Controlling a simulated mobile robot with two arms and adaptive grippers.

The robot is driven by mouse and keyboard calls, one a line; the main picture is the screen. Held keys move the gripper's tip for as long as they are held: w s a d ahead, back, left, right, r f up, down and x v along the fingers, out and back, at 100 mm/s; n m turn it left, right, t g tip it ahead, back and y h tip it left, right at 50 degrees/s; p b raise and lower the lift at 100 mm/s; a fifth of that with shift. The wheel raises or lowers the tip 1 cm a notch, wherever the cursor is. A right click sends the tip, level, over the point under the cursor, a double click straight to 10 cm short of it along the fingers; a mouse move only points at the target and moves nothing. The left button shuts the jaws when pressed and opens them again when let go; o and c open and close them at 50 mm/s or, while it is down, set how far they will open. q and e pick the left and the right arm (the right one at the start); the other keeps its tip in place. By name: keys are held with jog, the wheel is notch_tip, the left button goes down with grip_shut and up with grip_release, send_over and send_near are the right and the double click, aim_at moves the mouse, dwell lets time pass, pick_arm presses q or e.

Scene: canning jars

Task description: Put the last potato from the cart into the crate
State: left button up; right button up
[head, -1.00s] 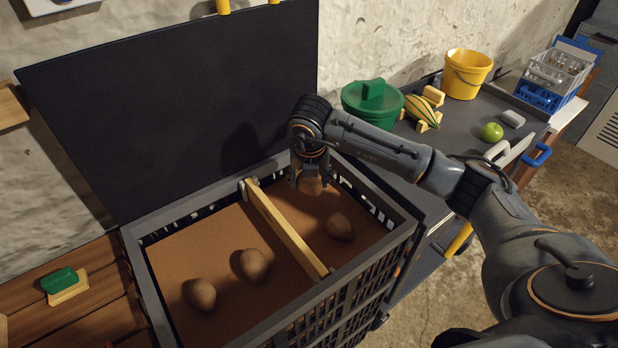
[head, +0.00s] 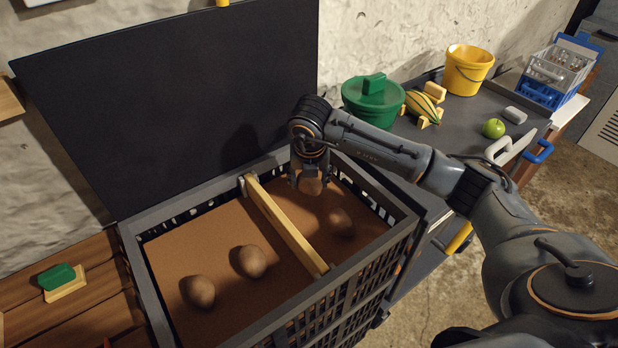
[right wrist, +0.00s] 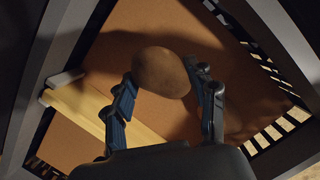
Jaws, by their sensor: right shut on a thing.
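My right gripper (head: 308,180) is shut on a brown potato (right wrist: 160,72), which shows between its two fingers in the right wrist view. It holds the potato inside or just over the back right compartment of the crate (head: 408,232); I cannot tell whether the potato touches the crate floor. Another potato (head: 341,222) lies in that same compartment, nearer the front. Two more potatoes, one (head: 249,261) and another (head: 198,291), lie left of the wooden divider (head: 285,225). My left gripper is not in view.
The crate's dark lid (head: 180,110) stands open behind it.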

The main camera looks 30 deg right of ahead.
jog(key=shift+f+b, duration=0.45)
jog(key=shift+f, duration=0.2)
jog(key=shift+f, duration=0.25)
jog(key=shift+f+b, duration=0.6)
jog(key=shift+b, duration=0.1)
dwell(0.3)
jog(key=o, duration=0.8)
